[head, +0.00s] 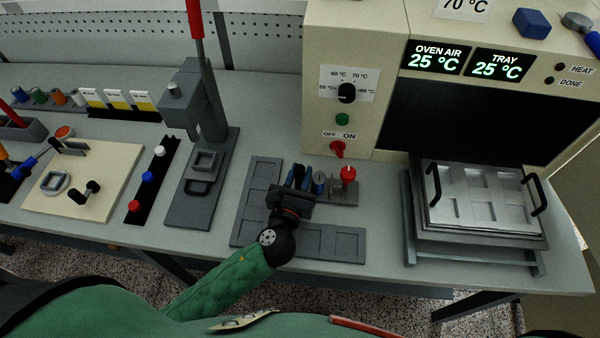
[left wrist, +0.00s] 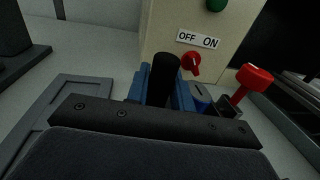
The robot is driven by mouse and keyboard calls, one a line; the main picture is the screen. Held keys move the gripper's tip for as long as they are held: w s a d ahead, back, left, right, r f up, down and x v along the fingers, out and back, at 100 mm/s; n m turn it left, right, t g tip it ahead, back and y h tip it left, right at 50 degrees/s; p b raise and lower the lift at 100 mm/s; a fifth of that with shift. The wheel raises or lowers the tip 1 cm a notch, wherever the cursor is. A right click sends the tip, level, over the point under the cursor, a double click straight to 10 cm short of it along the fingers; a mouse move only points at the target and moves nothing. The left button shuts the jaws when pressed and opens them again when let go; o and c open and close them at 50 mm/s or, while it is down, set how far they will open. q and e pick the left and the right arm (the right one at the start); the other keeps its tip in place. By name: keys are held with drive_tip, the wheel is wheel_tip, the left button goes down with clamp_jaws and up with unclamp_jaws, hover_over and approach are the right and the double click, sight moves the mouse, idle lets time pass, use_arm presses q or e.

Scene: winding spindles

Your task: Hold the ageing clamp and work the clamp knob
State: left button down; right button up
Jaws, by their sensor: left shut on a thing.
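The ageing clamp (head: 345,192) is a low grey body at the right end of a dark grey compartmented tray. Its red clamp knob (head: 348,173) stands on top, and the knob also shows at the right of the left wrist view (left wrist: 256,77). My left gripper (head: 303,177) is left of the knob, apart from it. Its blue fingers (left wrist: 146,80) are shut around a black upright grip (left wrist: 165,72), which seems to belong to the clamp. My gripper hides much of the clamp's left part. My right gripper is in neither view.
The dark grey tray (head: 330,243) lies under and around my left gripper. The oven (head: 322,80) stands behind, with a red switch (head: 338,150). A handled metal tray (head: 480,195) is at the right. A press (head: 195,150) stands at the left.

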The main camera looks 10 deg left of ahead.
use_arm(q)
drive_tip(key=shift+f, duration=0.5)
idle(0.7)
drive_tip(key=c, duration=1.1)
unclamp_jaws()
drive_tip(key=shift+c, duration=0.2)
drive_tip(key=shift+s, duration=0.1)
drive_tip(key=s, duration=0.4)
drive_tip(key=s+a, duration=0.1)
drive_tip(key=s, duration=0.2)
drive_tip(key=s+a, duration=0.1)
drive_tip(key=s, duration=0.3)
drive_tip(key=shift+s, duration=0.35)
